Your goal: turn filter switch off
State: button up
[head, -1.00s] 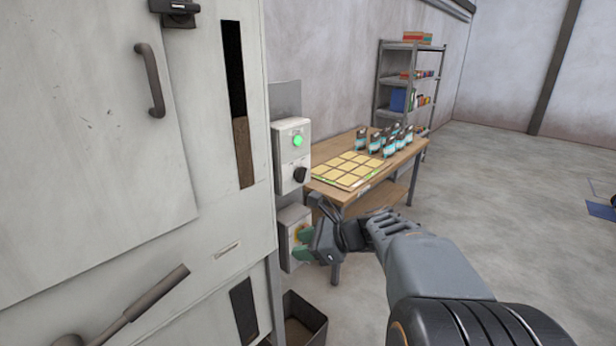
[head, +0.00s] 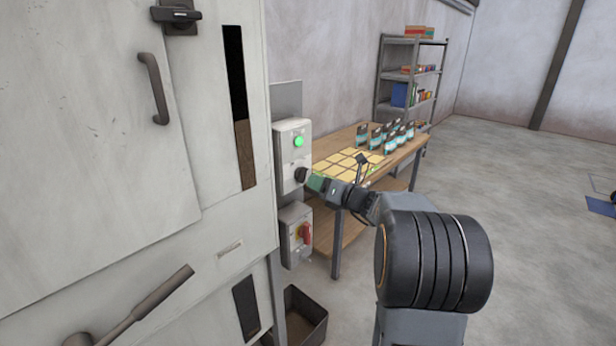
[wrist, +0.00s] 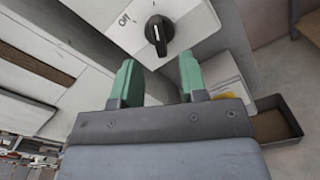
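The filter switch is a black rotary knob (head: 301,175) on the lower part of a pale control box (head: 291,130), below a lit green lamp (head: 299,141). My gripper (head: 316,182) is just in front of the knob. In the wrist view my gripper's two green fingers (wrist: 159,77) are spread apart and empty. The knob lies beyond the fingertips, roughly centred between them, and does not look touched.
A second box with a red and yellow rotary switch (head: 305,233) hangs below. The large machine cabinet (head: 100,150) stands at left. A wooden table (head: 345,195) with pouches is behind my arm. A dark open bin (head: 306,318) is on the floor. Open floor lies at right.

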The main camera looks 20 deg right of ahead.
aim_at(305, 178)
jog(key=shift+p+x, duration=0.3)
jog(key=shift+x, duration=1.85)
grip_shut()
